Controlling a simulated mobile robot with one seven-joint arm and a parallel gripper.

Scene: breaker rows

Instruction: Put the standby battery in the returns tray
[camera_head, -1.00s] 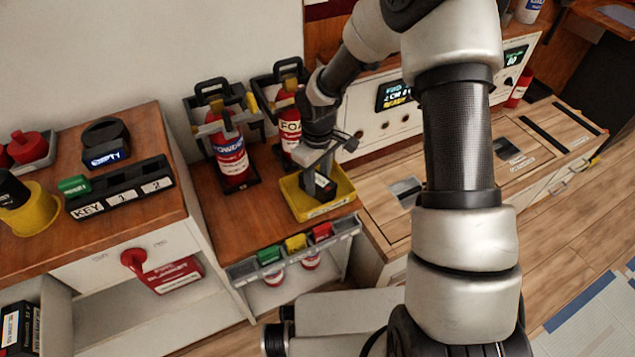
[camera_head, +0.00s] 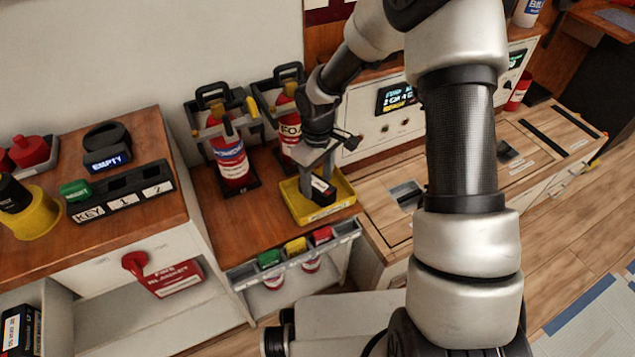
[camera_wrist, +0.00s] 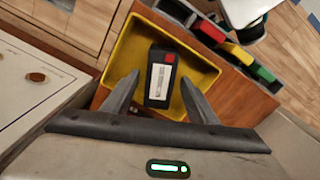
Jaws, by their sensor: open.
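A yellow tray (camera_head: 338,203) stands on the wooden counter beside the fire extinguishers; it also shows in the wrist view (camera_wrist: 128,48). A black battery (camera_head: 322,191) with a white label and a red patch lies in it. In the wrist view the battery (camera_wrist: 160,76) lies on the tray floor, between and just beyond my fingertips. My gripper (camera_head: 318,186) is open, pointing down over the tray (camera_wrist: 157,80). A gap shows between the left finger and the battery; the right finger is also apart from it.
Two extinguishers (camera_head: 231,160) stand in brackets behind and left of the tray. A rack with green, yellow and red items (camera_head: 296,246) runs along the counter's front edge. A panel with a lit display (camera_head: 396,97) stands behind right. A charger block (camera_head: 122,192) is at left.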

